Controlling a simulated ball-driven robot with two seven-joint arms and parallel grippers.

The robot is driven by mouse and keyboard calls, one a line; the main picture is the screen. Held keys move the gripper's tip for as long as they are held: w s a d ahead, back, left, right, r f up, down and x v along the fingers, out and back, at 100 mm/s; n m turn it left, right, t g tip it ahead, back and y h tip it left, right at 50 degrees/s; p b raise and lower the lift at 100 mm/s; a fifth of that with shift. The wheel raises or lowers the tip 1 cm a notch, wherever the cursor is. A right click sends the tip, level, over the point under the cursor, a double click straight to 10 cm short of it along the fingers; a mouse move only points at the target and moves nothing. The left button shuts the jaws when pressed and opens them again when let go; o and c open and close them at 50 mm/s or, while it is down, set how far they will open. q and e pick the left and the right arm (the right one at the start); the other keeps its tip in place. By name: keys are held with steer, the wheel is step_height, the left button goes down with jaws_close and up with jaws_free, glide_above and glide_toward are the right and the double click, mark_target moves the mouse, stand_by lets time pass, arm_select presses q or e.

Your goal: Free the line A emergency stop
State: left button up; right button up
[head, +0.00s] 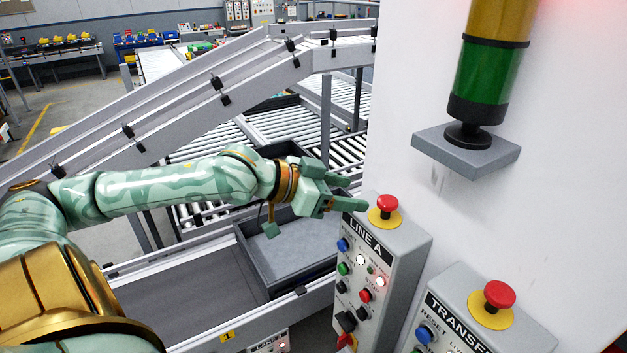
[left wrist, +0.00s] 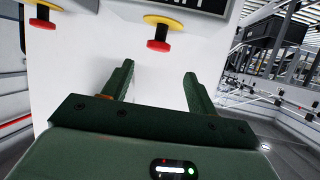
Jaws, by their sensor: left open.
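The line A emergency stop (head: 387,203) is a red mushroom button on a yellow collar, on top of the grey box labelled LINE A (head: 400,245). My left gripper (head: 346,193) is open and empty, just left of the button, with its fingers pointing toward it. In the left wrist view a red button on a yellow disc, apparently the line A stop (left wrist: 158,44), lies ahead of the gap between my open fingers (left wrist: 159,70). I see no contact. Whether the button is pressed in cannot be told. My right gripper is not in view.
A second box, labelled TRANSFER, carries another red stop (head: 499,294) at lower right. A signal light stack (head: 487,75) stands on a grey bracket (head: 466,149) on the white wall. A grey tray (head: 280,255) and conveyors lie below and behind my left arm.

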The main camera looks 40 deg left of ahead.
arm_select(q)
steer(key=p+v, duration=0.3)
steer(key=v, duration=0.3)
steer(key=shift+s+r, duration=0.15)
steer(key=shift+r, duration=0.05)
stand_by(0.6)
